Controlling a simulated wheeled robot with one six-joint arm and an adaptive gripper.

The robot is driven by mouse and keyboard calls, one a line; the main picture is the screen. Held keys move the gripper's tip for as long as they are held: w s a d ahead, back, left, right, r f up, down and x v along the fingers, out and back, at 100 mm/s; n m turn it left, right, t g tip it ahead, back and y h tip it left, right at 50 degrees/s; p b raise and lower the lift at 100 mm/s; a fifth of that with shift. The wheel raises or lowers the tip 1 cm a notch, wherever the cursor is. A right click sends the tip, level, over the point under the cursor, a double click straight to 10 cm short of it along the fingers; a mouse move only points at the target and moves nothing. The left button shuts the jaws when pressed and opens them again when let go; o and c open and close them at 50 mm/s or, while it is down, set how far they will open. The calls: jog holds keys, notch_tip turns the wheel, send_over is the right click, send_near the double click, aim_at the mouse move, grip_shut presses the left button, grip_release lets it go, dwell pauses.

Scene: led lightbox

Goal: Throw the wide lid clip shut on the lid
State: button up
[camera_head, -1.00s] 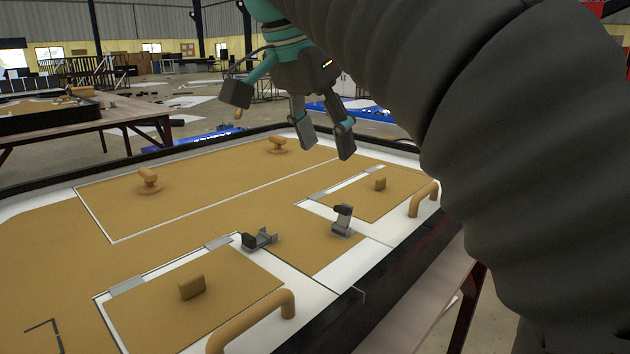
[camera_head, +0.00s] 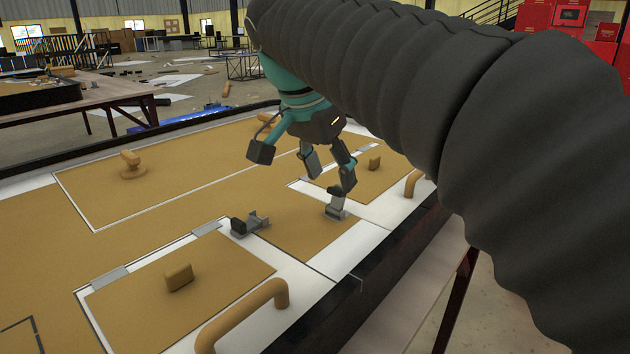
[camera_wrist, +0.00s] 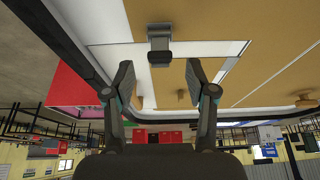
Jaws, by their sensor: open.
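My gripper (camera_head: 330,178) is open and empty, just above and behind a grey metal clip (camera_head: 336,206) with a dark head standing up. In the wrist view this clip (camera_wrist: 160,45) lies beyond and between the two spread fingertips (camera_wrist: 160,72), apart from them. A second clip (camera_head: 249,225) sits to the left, its dark end pointing left, away from its grey bracket. Each clip is near a tan lid panel: the front-left lid (camera_head: 210,290) and the back-right lid (camera_head: 350,178). I cannot tell for certain which clip is the wide one.
The clips sit on a tan and white board with a raised black edge (camera_head: 405,240). Tan block knobs (camera_head: 178,277), a curved handle (camera_head: 250,312), another handle (camera_head: 413,183) and a round knob (camera_head: 132,165) stand up from it.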

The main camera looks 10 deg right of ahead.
aim_at(335, 201)
jog(key=shift+x, duration=1.35)
grip_shut()
jog(key=shift+a, duration=0.15)
